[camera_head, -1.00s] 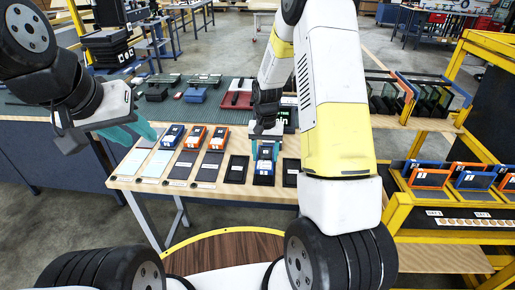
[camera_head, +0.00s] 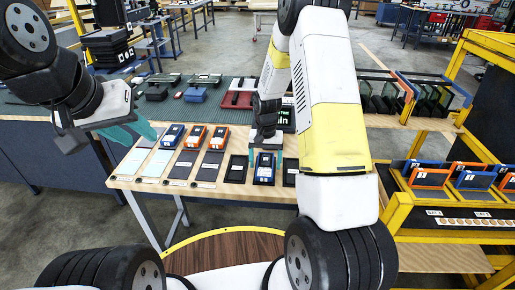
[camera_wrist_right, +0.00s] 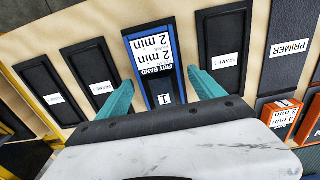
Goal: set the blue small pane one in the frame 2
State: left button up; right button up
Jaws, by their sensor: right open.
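The blue small pane one (camera_head: 264,168) lies flat in a dark slot of the wooden table's row. In the right wrist view the blue pane (camera_wrist_right: 152,62) shows its white label and a "1", inside the slot's dark rim. The slot's own label is hidden. The slot beside it, to the right there, is marked FRAME_1 (camera_wrist_right: 225,45) and is empty. My right gripper (camera_wrist_right: 160,80) is open, with one teal finger on each side of the pane and a visible gap to it. My left gripper (camera_head: 140,133) is open and empty over the table's left end.
More empty dark slots (camera_wrist_right: 90,72) lie on the other side of the pane. Blue and orange panes (camera_head: 195,137) lie on plates to the left. A yellow rack (camera_head: 400,205) with numbered panes stands at the right. A green-topped bench (camera_head: 225,100) lies behind.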

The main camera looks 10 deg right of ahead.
jog(key=shift+r, duration=0.15)
notch_tip(320, 180, up, 12)
notch_tip(320, 180, up, 7)
jog(key=t, duration=0.1)
send_over(265, 164)
jog(key=s, duration=0.3)
jog(key=s+a+r+n+t+y, duration=0.1)
jog(key=s+r+n+t, duration=0.1)
jog(key=s+r, duration=0.5)
jog(key=s+a+r+n+t+y, duration=0.1)
jog(key=s+r+t, duration=0.2)
jog(key=s, duration=1.1)
jog(key=shift+r+n, duration=0.4)
jog(key=shift+r, duration=1.45)
jog(key=shift+s, duration=0.1)
